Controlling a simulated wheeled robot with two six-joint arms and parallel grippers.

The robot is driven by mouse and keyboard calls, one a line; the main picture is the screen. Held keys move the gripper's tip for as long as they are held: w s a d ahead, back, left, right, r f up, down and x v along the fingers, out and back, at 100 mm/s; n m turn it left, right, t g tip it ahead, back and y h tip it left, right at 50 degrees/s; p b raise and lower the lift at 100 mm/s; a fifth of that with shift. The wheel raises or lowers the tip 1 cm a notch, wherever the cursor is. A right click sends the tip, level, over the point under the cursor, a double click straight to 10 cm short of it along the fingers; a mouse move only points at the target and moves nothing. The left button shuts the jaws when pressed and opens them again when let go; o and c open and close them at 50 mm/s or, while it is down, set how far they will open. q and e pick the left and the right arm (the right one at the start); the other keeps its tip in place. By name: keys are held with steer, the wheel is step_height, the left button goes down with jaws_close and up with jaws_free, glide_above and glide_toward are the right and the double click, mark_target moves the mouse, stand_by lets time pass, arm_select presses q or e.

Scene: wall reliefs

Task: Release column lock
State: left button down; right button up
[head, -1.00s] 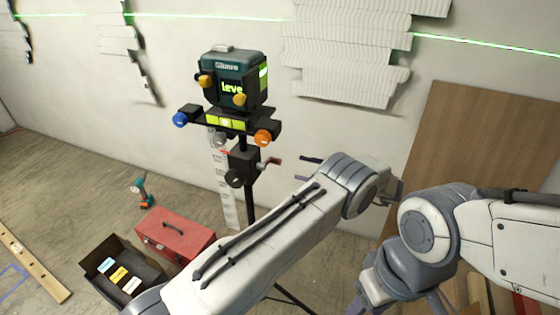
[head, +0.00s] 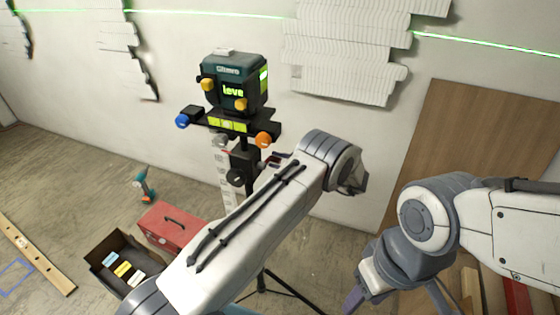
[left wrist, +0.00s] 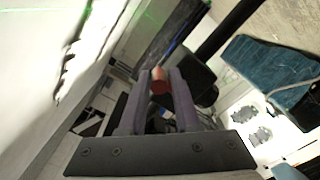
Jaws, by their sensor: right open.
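The tripod column (head: 245,200) stands by the wall with a dark clamp block (head: 243,163) carrying a round black knob (head: 236,178). A small reddish handle (head: 270,165) sticks out at the block's right side. My left gripper (head: 279,157) is at this handle, mostly hidden behind my left forearm. In the left wrist view the reddish handle (left wrist: 158,82) lies between the two dark fingertips of my left gripper (left wrist: 157,90); whether they press on it is unclear. My right gripper (head: 395,299) is open, low and away from the tripod, partly cut off.
A teal laser level (head: 232,72) with yellow knobs sits on top, above a bar with a blue knob (head: 182,121) and an orange knob (head: 264,139). A red toolbox (head: 172,226), an open dark box (head: 95,262) and a drill (head: 145,188) are on the floor at left. A wooden panel (head: 470,140) leans at right.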

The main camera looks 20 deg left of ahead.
arm_select(q)
steer(key=shift+w+r+n+b, duration=0.15)
steer(key=shift+r+n+b, duration=0.2)
steer(key=shift+n+b, duration=0.95)
steer(key=shift+r+b, duration=0.4)
steer(key=shift+r, duration=0.1)
steer(key=c, duration=0.7)
jaws_free()
steer(key=shift+c, duration=0.2)
steer(key=shift+d, duration=0.1)
